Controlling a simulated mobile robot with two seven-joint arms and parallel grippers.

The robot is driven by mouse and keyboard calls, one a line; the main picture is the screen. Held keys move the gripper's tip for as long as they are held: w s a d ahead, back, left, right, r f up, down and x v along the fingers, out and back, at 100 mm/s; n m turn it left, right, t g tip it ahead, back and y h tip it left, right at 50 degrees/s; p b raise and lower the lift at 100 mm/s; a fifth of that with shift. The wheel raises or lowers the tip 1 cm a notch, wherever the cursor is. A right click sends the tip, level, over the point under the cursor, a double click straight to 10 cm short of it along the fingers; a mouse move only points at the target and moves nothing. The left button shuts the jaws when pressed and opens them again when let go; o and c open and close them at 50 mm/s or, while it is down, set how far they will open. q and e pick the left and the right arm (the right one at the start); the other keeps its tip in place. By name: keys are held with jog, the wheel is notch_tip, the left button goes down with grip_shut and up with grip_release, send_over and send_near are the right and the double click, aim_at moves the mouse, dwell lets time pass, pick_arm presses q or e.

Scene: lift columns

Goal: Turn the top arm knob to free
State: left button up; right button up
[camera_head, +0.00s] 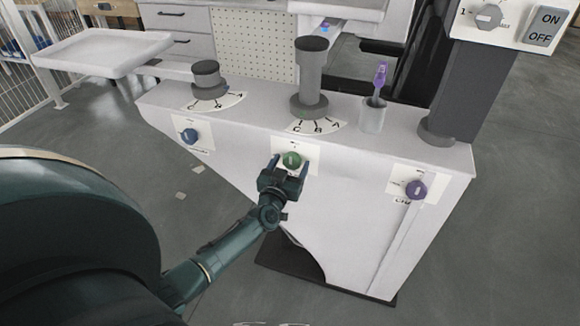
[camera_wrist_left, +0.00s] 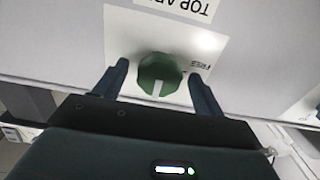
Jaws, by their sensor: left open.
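The top arm knob (camera_head: 291,160) is green and sits on a white label plate on the front of the white cabinet. In the left wrist view the green knob (camera_wrist_left: 159,74) has a white pointer line running toward the bottom of the picture, and the word FREE shows to its right. The plate is marked TOP AR, upside down. My left gripper (camera_head: 287,168) is open, with one finger on each side of the knob; in the wrist view the fingers (camera_wrist_left: 160,82) look apart from it. My right gripper is not in view.
On top stand two grey column knobs (camera_head: 311,80) and a cup (camera_head: 373,115) holding a purple tool. An ON/OFF switch (camera_head: 546,27) is upper right.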

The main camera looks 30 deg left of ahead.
pick_arm(q)
jog(key=shift+w, duration=0.15)
jog(key=shift+c, duration=0.3)
jog(key=c, duration=0.9)
